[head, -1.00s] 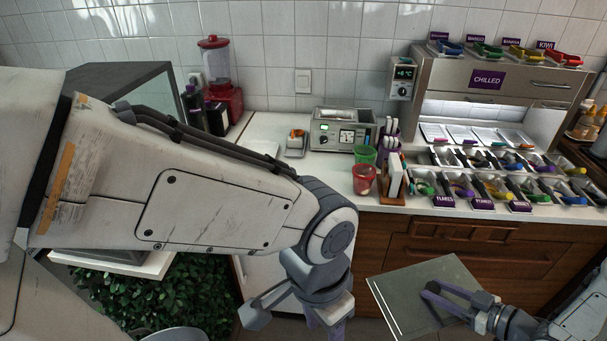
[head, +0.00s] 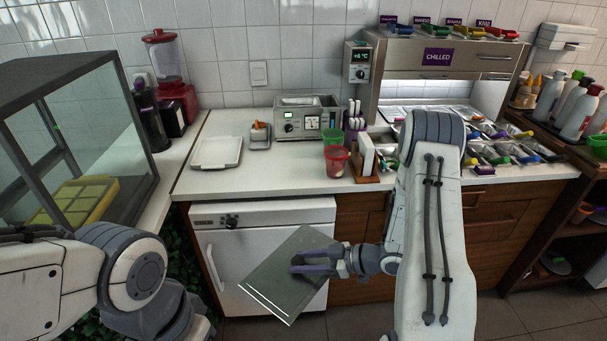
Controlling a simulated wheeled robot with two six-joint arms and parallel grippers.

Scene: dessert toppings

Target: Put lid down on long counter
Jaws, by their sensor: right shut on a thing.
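The lid (head: 283,285), a flat grey rectangular metal sheet, is held by my right gripper (head: 300,266). The gripper is shut on its right part, and the lid hangs tilted in front of the white under-counter appliance, below the counter top. The long counter (head: 262,179) has a white top and runs across the back. My left arm shows at the lower left; its gripper fingers are out of the picture.
A white tray (head: 216,152), a small scale (head: 260,136), a steel machine (head: 306,118), red cup (head: 336,161) and green cup (head: 332,138) stand on the counter. Its front left part is clear. A glass case (head: 100,130) stands at left, topping trays at right.

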